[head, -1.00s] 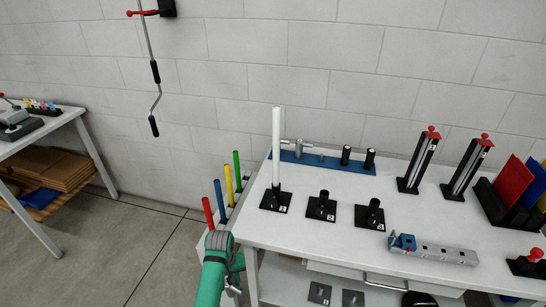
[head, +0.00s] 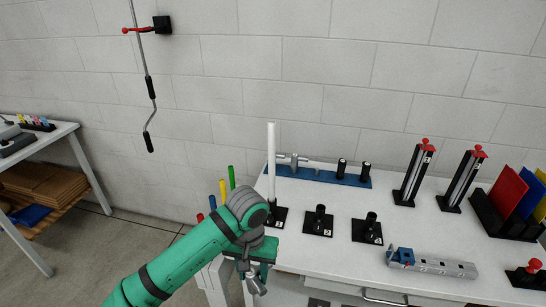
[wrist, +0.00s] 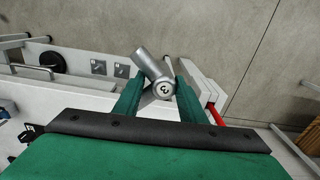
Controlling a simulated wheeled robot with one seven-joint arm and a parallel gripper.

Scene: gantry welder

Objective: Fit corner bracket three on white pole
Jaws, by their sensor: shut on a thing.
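The white pole (head: 271,165) stands upright in a black base (head: 278,219) on the white bench, left of two empty black bases. My gripper (head: 256,276) is at the bench's left front corner, in front of and below the pole. It is shut on a grey metal corner bracket (head: 257,285), mostly hidden by the gripper in the head view. In the wrist view the bracket (wrist: 148,64) sits tilted between the green fingers (wrist: 160,82), with a dark mark, seemingly a 3, on its round end. The bracket and pole are apart.
Black bases (head: 318,221) and (head: 367,229) stand right of the pole. A blue rack (head: 315,174) with a grey fitting and black posts lies behind. Coloured rods (head: 231,178) stand left of the bench. A grey block strip (head: 440,266) lies at front right.

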